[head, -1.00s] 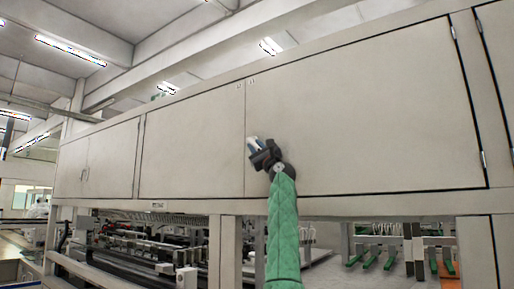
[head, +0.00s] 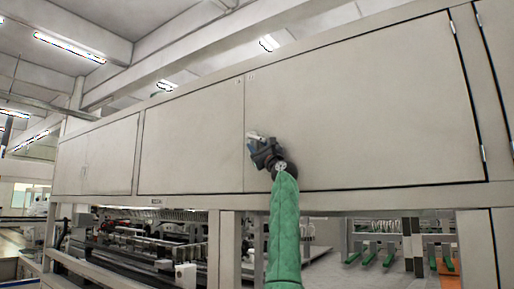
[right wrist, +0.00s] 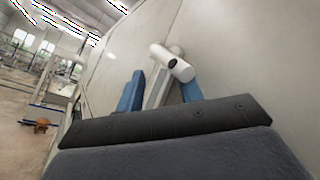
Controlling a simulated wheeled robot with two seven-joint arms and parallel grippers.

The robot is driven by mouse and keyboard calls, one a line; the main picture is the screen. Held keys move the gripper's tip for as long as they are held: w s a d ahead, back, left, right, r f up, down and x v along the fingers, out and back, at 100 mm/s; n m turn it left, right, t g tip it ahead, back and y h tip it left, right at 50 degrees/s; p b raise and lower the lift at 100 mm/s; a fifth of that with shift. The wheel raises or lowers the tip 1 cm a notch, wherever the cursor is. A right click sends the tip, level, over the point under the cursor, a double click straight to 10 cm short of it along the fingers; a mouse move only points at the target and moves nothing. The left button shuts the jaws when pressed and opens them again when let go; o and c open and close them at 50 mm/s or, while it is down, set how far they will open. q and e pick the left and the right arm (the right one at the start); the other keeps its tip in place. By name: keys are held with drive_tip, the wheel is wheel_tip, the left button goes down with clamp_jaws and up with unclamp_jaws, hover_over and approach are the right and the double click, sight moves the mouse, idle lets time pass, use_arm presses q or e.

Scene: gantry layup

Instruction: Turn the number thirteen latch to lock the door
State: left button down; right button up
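My right gripper (head: 258,143) is up against the pale cabinet front, by the seam between two door panels. In the right wrist view its two blue fingers (right wrist: 160,92) stand apart. A whitish latch handle (right wrist: 172,62) with a short cylinder shows just past the fingertips, and its pale stem reaches down between the fingers. A gap seems to show on the stem's right side, so firm contact is not clear. In the head view a small white piece, likely the latch (head: 256,136), shows at the gripper's tip. The number thirteen is not readable. My left gripper is not in view.
The large door panel (head: 370,110) right of the seam looks closed and flush, with hinges at its right edge. A smaller panel (head: 190,140) is to the left. Below are an open machine bay, a frame post (head: 224,250) and green bars (head: 390,256).

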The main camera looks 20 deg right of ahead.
drive_tip(key=s+b, duration=0.1)
drive_tip(key=s, duration=0.1)
drive_tip(key=s+d+f+b, duration=0.1)
drive_tip(key=s, duration=0.1)
drive_tip(key=s+d+f+b, duration=0.1)
drive_tip(key=s+b, duration=0.1)
drive_tip(key=shift+s, duration=0.3)
idle(0.5)
idle(0.4)
drive_tip(key=b+v, duration=0.3)
drive_tip(key=v, duration=0.4)
drive_tip(key=shift+s+d+f, duration=0.2)
drive_tip(key=shift+s+f, duration=0.05)
drive_tip(key=shift+f, duration=0.05)
